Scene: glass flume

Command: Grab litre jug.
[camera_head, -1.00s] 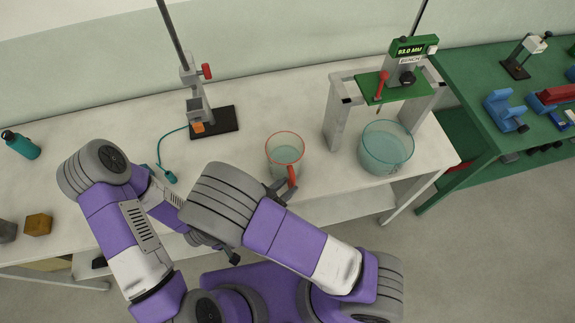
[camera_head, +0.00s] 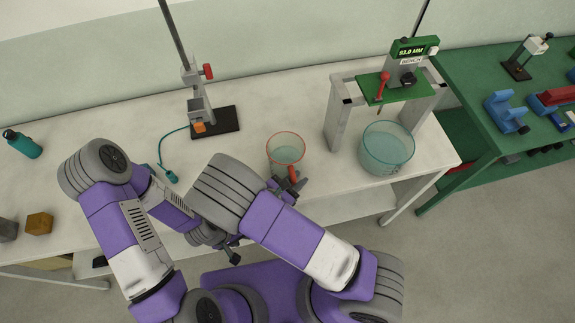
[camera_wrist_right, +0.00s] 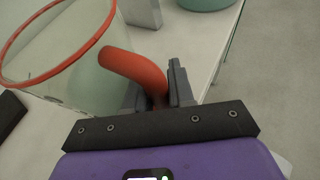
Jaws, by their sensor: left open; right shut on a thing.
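The litre jug (camera_head: 285,149) is clear with a red rim and a red handle. It stands upright at the front part of the white bench. My right gripper (camera_head: 288,186) is at its handle; in the right wrist view the fingers (camera_wrist_right: 160,95) are on either side of the red handle (camera_wrist_right: 139,72), shut on it. The jug's wall and rim (camera_wrist_right: 62,75) show at the upper left there. My left gripper (camera_head: 228,250) is low in front of the bench edge, away from the jug, open and empty; its fingers are partly hidden by my arms.
A stand with a black base (camera_head: 222,121) and a teal cable (camera_head: 163,152) is behind left. A teal bottle (camera_head: 22,144) and blocks (camera_head: 39,223) lie far left.

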